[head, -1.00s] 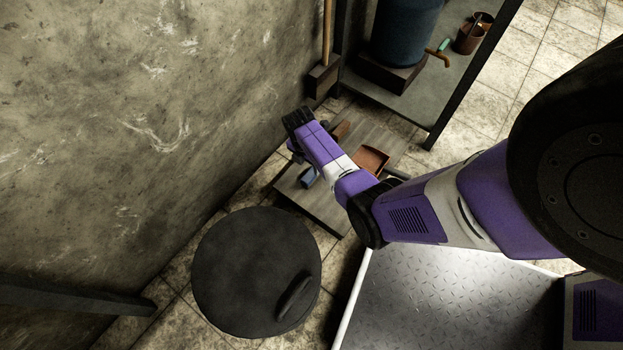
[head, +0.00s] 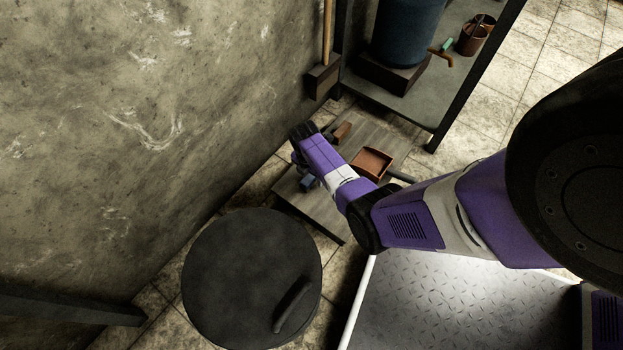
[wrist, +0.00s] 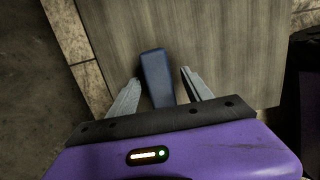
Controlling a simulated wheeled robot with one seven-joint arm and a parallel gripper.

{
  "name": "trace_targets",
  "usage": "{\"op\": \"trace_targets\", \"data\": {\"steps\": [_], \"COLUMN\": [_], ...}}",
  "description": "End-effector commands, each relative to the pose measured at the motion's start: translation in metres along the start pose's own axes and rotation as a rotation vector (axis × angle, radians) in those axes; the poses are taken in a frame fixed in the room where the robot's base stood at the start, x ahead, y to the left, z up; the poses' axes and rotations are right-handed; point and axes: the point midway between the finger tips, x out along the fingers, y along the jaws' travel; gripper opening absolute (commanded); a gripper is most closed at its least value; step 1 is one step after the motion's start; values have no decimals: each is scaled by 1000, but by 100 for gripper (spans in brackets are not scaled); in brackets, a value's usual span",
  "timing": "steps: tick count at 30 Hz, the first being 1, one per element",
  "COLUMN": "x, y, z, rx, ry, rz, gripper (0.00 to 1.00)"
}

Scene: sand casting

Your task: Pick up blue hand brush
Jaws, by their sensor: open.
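In the wrist view, the blue hand brush (wrist: 156,76) lies on a grey-brown wooden board (wrist: 225,45). Its near end is hidden by my gripper's body. My gripper (wrist: 160,83) is open, with one grey finger on each side of the brush. Small gaps show between the brush and the fingers. In the head view, a small part of the blue brush (head: 308,182) shows beside my purple wrist, on the low board (head: 310,213). My arm covers the rest, and the fingers are hidden there.
A brown brush (head: 342,131) and an orange-brown dustpan (head: 371,162) lie on the same board. A round black lid (head: 240,265) is at the lower left. The wall (head: 150,110) stands close on the left. A shelf (head: 415,100) stands behind.

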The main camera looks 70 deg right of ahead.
Motion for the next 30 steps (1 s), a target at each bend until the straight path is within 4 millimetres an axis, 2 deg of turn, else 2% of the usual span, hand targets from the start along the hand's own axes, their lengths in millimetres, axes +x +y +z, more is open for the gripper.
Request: {"op": "trace_targets", "data": {"steps": [23,30], "x": [5,5], "y": [0,0], "z": [-1,-1], "rx": [0,0], "ry": [-1,0], "rz": [1,1], "gripper": [58,13]}}
